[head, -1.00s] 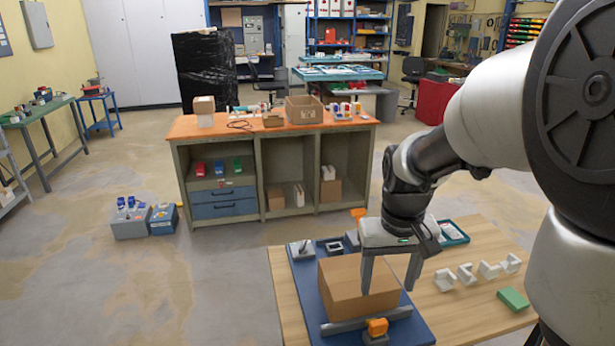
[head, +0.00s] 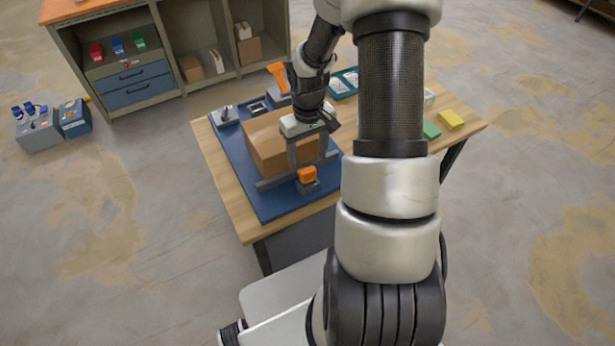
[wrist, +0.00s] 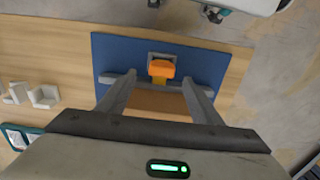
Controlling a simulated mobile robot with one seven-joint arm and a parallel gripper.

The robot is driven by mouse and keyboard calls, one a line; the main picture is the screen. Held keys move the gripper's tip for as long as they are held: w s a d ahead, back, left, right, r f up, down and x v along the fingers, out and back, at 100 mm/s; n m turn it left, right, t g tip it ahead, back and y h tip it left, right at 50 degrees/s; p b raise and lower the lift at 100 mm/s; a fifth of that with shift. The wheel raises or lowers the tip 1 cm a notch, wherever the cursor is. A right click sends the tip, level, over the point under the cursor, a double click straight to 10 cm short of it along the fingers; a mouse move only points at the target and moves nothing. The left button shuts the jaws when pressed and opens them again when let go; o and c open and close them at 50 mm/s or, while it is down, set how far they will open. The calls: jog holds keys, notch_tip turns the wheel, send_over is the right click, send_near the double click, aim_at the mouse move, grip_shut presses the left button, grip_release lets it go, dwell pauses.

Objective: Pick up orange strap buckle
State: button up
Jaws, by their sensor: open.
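The orange strap buckle (head: 307,174) sits on a small grey block at the front edge of the blue board (head: 276,207), in front of the cardboard box (head: 268,148). In the wrist view the buckle (wrist: 161,69) lies between and just beyond the fingertips, with a yellowish strap piece below it. My gripper (head: 308,160) is open and empty, pointing down at the box's front side, close behind the buckle. The wrist view also shows its two fingers (wrist: 158,82) spread apart. Whether the fingertips touch the grey bar (head: 272,183) cannot be told.
An orange-handled tool (head: 277,76) stands behind the box. Green (head: 431,130) and yellow (head: 451,120) blocks lie at the table's right. White brackets (wrist: 43,96) show in the wrist view. A teal tray (head: 343,84) lies at the back. The front right of the board is bare.

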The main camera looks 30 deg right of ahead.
aim_at(308, 170)
jog(key=shift+s+a+f+p, duration=0.1)
jog(key=shift+f+p, duration=0.05)
jog(key=shift+f, duration=1.35)
jog(key=shift+s+a+f+p, duration=0.1)
jog(key=shift+f+p, duration=0.05)
jog(key=shift+f, duration=1.35)
jog(key=shift+d, duration=0.1)
jog(key=c, duration=1.2)
